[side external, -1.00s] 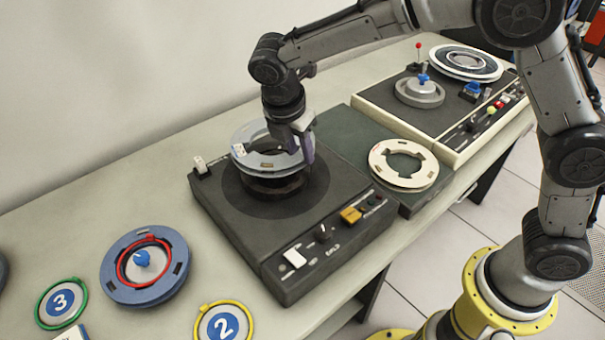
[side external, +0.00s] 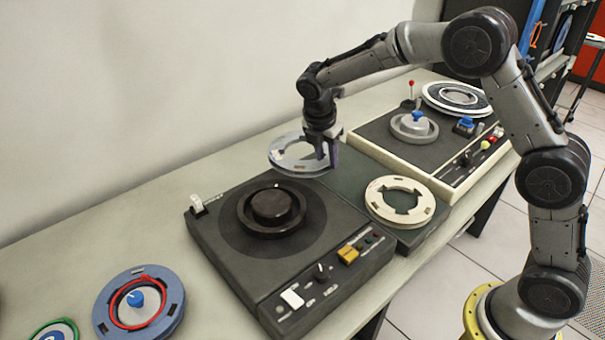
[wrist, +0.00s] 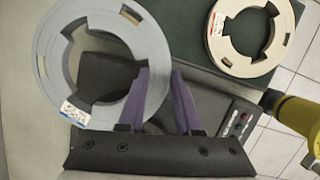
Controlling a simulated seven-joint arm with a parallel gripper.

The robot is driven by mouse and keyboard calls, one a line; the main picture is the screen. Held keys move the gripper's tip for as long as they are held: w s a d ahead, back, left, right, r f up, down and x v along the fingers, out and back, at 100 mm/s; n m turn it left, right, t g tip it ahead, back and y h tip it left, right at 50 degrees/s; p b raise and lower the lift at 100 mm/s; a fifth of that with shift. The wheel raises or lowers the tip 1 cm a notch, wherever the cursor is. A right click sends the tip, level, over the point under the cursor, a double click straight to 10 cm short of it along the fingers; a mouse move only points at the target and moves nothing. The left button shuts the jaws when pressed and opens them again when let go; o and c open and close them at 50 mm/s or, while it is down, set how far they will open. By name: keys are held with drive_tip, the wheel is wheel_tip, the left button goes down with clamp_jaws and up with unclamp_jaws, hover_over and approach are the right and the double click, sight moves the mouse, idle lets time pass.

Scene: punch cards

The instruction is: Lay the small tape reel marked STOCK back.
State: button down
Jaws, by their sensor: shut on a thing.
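A grey-blue ring-shaped tape reel (side external: 300,170) with a small white label is held in the air, roughly level, over the far end of a dark green mat (side external: 352,184). In the wrist view the reel (wrist: 55,40) shows its label at the lower left; the lettering is too blurred to read surely. My gripper (side external: 328,160) is shut on the reel's right rim, with purple fingers (wrist: 161,72). A cream reel (side external: 376,207) lies on the near part of the mat and also shows in the wrist view (wrist: 222,58).
A dark tape deck (side external: 225,215) with a bare black hub (side external: 271,205) stands left of the mat. A cream-framed deck (side external: 385,135) stands to the right. A blue reel with a red ring (side external: 165,318) lies at the lower left. Wall runs behind the bench.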

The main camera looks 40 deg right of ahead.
drive_tip(key=s+d+f+m+g, duration=0.1)
drive_tip(key=d+f+m, duration=0.1)
drive_tip(key=d, duration=1)
hover_over(361, 178)
drive_tip(key=a, duration=0.1)
drive_tip(key=shift+w+f, duration=0.1)
drive_tip(key=shift+f, duration=2.3)
drive_tip(key=shift+f, duration=1.3)
drive_tip(key=c, duration=0.5)
unclamp_jaws()
drive_tip(key=shift+a, duration=0.1)
drive_tip(key=c, duration=0.4)
drive_tip(key=shift+o, duration=0.2)
wheel_tip(361, 178, up, 9)
